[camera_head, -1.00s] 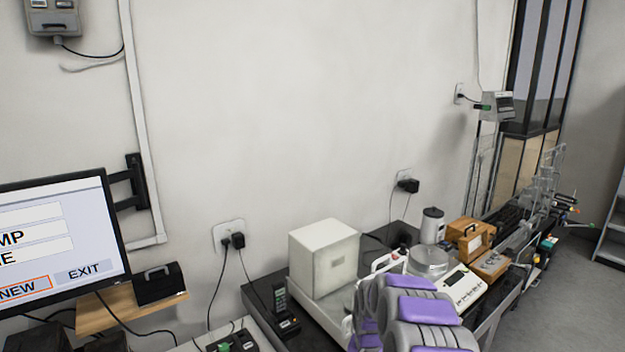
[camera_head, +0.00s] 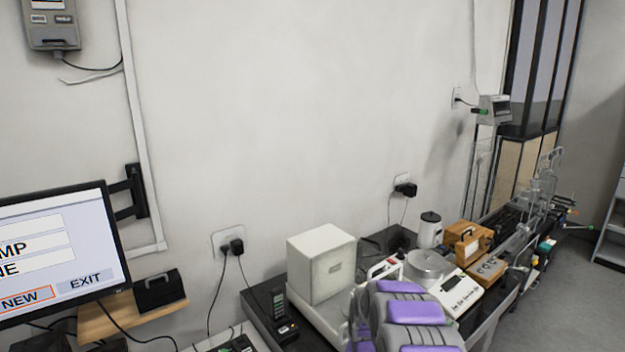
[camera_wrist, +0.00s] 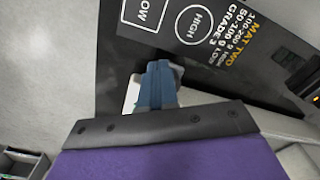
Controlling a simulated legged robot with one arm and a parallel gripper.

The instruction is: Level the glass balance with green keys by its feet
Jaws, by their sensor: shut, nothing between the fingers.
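My gripper (camera_wrist: 157,85) is shut and empty in the wrist view, its blue fingers together above a dark printed mat. A small pale patch shows around the fingertips; I cannot tell what it is or whether they touch it. In the head view my purple and grey arm covers part of the bench, and the fingertips are hidden. A white balance with a round metal pan (camera_head: 430,264) stands just behind my arm. Clear glass-like parts (camera_head: 545,190) stand at the far right end. I cannot make out green keys or levelling feet on either.
The black mat (camera_wrist: 205,60) reads "MAT TWO". A white box-shaped instrument (camera_head: 321,262) stands left of the pan balance. A monitor (camera_head: 60,250) is at left. Grey floor (camera_head: 570,280) is open at right.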

